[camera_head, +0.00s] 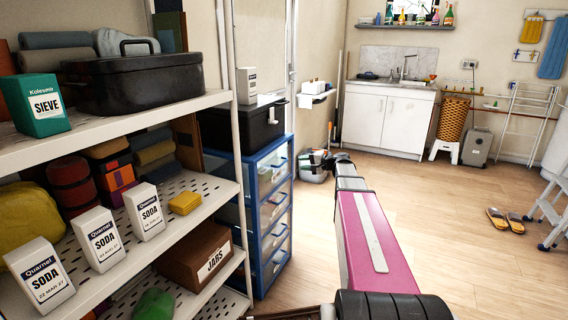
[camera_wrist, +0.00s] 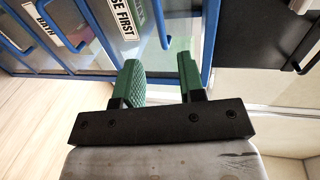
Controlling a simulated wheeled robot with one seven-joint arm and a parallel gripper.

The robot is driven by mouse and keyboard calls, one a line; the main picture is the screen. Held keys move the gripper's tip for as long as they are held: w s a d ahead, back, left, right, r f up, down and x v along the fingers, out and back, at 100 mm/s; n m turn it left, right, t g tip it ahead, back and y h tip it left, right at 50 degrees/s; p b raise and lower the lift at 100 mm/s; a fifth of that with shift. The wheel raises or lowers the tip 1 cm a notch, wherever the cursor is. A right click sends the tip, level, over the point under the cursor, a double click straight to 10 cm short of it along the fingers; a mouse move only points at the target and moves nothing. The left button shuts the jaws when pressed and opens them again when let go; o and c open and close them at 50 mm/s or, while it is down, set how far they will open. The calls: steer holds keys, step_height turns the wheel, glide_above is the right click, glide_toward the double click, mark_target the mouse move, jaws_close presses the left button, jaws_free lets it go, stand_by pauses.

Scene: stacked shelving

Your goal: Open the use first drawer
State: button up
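The use first drawer shows in the wrist view, with its white "USE FIRST" label (camera_wrist: 122,16) partly cut off by the top edge. A curved blue handle (camera_wrist: 160,22) runs beside the label. My gripper (camera_wrist: 160,64) is open, its two green fingers apart with nothing between them. The handle's near end lies just beyond the gap between the fingertips; I cannot tell whether they touch. In the head view, the blue-framed drawer unit (camera_head: 262,232) stands right of the shelving, its drawers appearing shut. Its labels are not readable there.
A drawer labelled "BATH" (camera_wrist: 44,22) is beside the use first drawer in the wrist view. A black box (camera_head: 258,122) sits on the drawer unit. White shelving (camera_head: 205,190) with soda boxes stands at left. Open wooden floor (camera_head: 430,200) lies to the right.

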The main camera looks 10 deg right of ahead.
mark_target(284, 162)
steer(key=x, duration=1)
steer(key=shift+w+a, duration=0.15)
steer(key=shift+a, duration=0.15)
jaws_close()
